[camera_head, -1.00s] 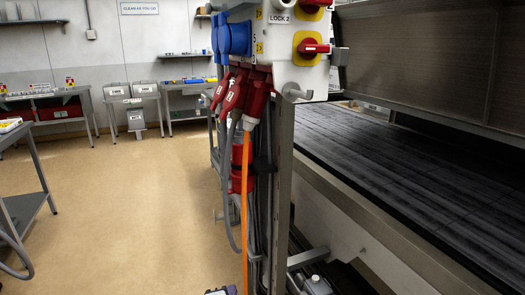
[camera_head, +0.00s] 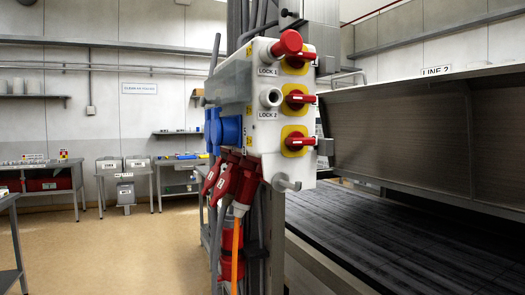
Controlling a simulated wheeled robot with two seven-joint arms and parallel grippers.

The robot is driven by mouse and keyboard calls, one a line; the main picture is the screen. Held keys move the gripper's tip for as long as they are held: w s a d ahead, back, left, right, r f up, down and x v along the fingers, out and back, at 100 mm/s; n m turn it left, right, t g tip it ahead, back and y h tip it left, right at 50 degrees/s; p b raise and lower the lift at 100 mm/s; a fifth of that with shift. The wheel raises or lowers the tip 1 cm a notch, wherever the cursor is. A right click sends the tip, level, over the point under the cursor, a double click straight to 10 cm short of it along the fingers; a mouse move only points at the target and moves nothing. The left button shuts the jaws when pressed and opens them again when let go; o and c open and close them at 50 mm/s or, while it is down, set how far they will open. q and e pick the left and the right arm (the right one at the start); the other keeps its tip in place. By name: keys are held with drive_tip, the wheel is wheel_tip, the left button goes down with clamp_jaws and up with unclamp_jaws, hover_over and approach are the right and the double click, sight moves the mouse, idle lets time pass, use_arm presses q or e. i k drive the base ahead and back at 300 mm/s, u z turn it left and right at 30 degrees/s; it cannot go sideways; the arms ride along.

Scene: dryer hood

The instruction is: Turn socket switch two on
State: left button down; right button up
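The white socket box (camera_head: 262,148) stands on a post in the middle of the head view. Its right face carries three red rotary switches on yellow plates: a top one (camera_head: 299,61), a middle one (camera_head: 299,98) and a bottom one (camera_head: 299,141). The middle and bottom handles lie about level; the top one is partly behind a red knob (camera_head: 287,43). A label LOCK 1 (camera_head: 267,71) and a label LOCK 2 (camera_head: 267,115) sit to their left, with a grey lock peg (camera_head: 270,97) above LOCK 2. Neither of my grippers shows.
Blue sockets (camera_head: 226,130) and red plugs (camera_head: 238,182) with hanging cables crowd the box's left side. A dark conveyor (camera_head: 400,240) with a metal hood (camera_head: 410,140) stands at the right. Open floor (camera_head: 140,250) lies at the left, with tables against the back wall.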

sight(296, 100)
drive_tip(key=z, duration=0.55)
drive_tip(key=k, duration=1.25)
drive_tip(key=u, duration=0.3)
drive_tip(key=i, duration=0.8)
drive_tip(key=u, duration=0.4)
